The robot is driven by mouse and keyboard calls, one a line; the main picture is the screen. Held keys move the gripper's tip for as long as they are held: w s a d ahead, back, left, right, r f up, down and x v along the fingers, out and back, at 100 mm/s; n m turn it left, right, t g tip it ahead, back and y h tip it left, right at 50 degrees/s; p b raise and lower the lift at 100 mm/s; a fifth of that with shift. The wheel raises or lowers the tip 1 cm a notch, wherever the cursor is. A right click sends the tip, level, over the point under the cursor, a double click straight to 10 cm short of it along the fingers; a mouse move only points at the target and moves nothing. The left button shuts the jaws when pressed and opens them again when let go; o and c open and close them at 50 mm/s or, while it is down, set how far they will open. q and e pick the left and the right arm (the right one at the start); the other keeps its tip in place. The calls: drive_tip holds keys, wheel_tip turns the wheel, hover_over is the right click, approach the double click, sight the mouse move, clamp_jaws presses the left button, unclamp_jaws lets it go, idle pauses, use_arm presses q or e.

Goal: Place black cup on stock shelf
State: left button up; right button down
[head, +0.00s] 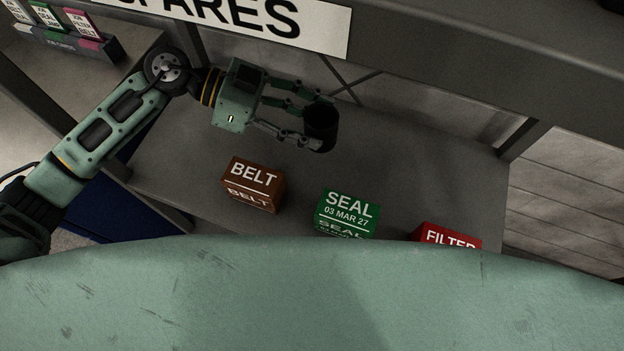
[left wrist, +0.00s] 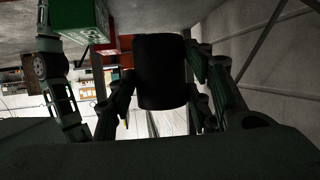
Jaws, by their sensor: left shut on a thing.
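The black cup (head: 320,128) is between the fingers of my left gripper (head: 313,119), which is shut on it. In the head view it is over the grey stock shelf (head: 190,150), toward the back, right of the belt box. I cannot tell whether its base touches the shelf. In the left wrist view the cup (left wrist: 160,72) fills the middle, with fingers (left wrist: 163,88) on both sides. My right gripper cannot be made out.
On the shelf a brown BELT box (head: 252,184), a green SEAL box (head: 346,212) and a red FILTER box (head: 446,236) stand nearer me. A SPARES sign (head: 320,27) hangs above. A small label rack (head: 75,40) is at upper left. The shelf's right part is clear.

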use_arm(q)
drive_tip(key=g, duration=0.1)
drive_tip(key=d+m, duration=0.1)
drive_tip(key=d+f+m+g, duration=0.1)
drive_tip(key=shift+s+d+g+y+b, duration=0.25)
drive_tip(key=shift+g+y+b, duration=0.05)
drive_tip(key=shift+s+f, duration=0.1)
drive_tip(key=shift+f, duration=0.25)
hover_over(321, 170)
wheel_tip(321, 170, down, 6)
drive_tip(key=shift+f, duration=1.7)
use_arm(e)
drive_tip(key=shift+a+f, duration=0.3)
drive_tip(key=shift+a, duration=0.05)
use_arm(q)
drive_tip(key=shift+f, duration=0.2)
drive_tip(key=o, duration=1.3)
use_arm(e)
drive_tip(key=shift+d, duration=0.25)
